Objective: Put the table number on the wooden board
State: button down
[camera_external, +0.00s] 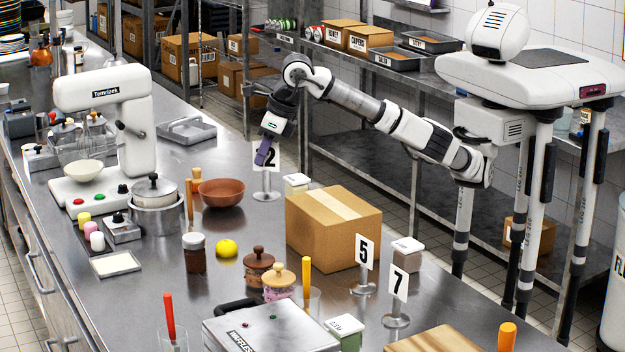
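Three table numbers on round metal stands are on the steel counter. The number 2 (272,163) stands upright at the far edge, left of the cardboard box. The number 5 (364,252) and the number 7 (399,285) stand right of the box. The wooden board (437,341) is at the bottom edge, partly cut off, with its visible top bare. My gripper (263,153) points down at the card of the number 2 and covers its left part. The purple fingers overlap the card, but whether they grip it is too small to tell.
A cardboard box (333,228) stands between the number 2 and the board. A white-lidded container (407,255) stands close to the numbers 5 and 7. A waffle maker (270,329) and a glass with an orange-handled tool (306,280) are left of the board.

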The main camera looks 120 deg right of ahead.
jog(key=a+n+t+y+p, duration=0.1)
jog(key=a+n+y+p, duration=0.7)
jog(key=a, duration=2.1)
jog(key=s+a+r+n+g, duration=0.1)
jog(key=s+a+n, duration=0.35)
jog(key=a, duration=0.45)
jog(key=s+a+n+g+h+p, duration=0.1)
jog(key=s+a+n, duration=0.35)
jog(key=a, duration=0.35)
jog(key=s+a+r+n+g, duration=0.1)
jog(key=s+a+n, duration=0.35)
jog(key=a, duration=0.45)
notch_tip(320, 180, down, 20)
jog(key=s+b, duration=0.1)
jog(key=b, duration=0.5)
jog(key=shift+a, duration=0.2)
jog(key=c, duration=2.1)
grip_release()
jog(key=shift+f, duration=0.1)
jog(key=o, duration=0.5)
jog(key=shift+m, duration=0.25)
jog(key=shift+c, duration=0.2)
